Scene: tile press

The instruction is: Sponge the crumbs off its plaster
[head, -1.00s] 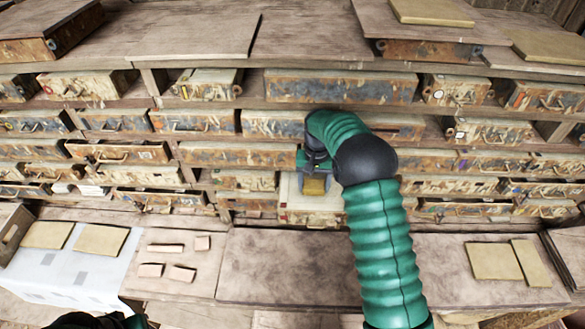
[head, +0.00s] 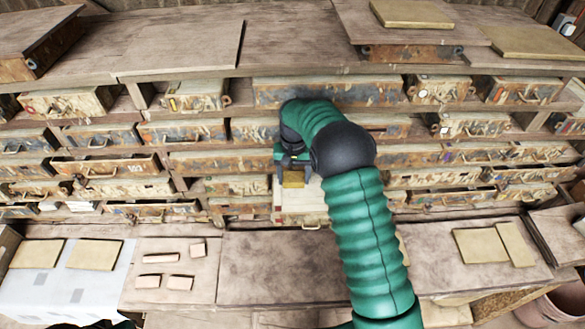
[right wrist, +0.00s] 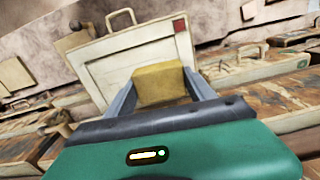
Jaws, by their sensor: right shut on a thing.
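My right gripper (head: 293,170) is shut on a yellow sponge block (head: 293,179). In the right wrist view the sponge (right wrist: 160,84) sits between the two grey fingers. It is in front of a pale, cream box-like piece (right wrist: 130,62) with a handle on top and a small red mark at its upper right. In the head view this pale piece (head: 302,206) shows just below the gripper, at the shelf front. I cannot tell whether the sponge touches it. I cannot make out crumbs or a distinct plaster face. My left gripper does not show.
Shelves of rusty, worn drawers (head: 330,91) surround the gripper closely. Below, a wooden bench (head: 275,268) has a clear middle. Pink pieces (head: 180,283) lie to its left, tan tiles (head: 480,246) to its right. More tiles (head: 95,254) lie on a white cloth at far left.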

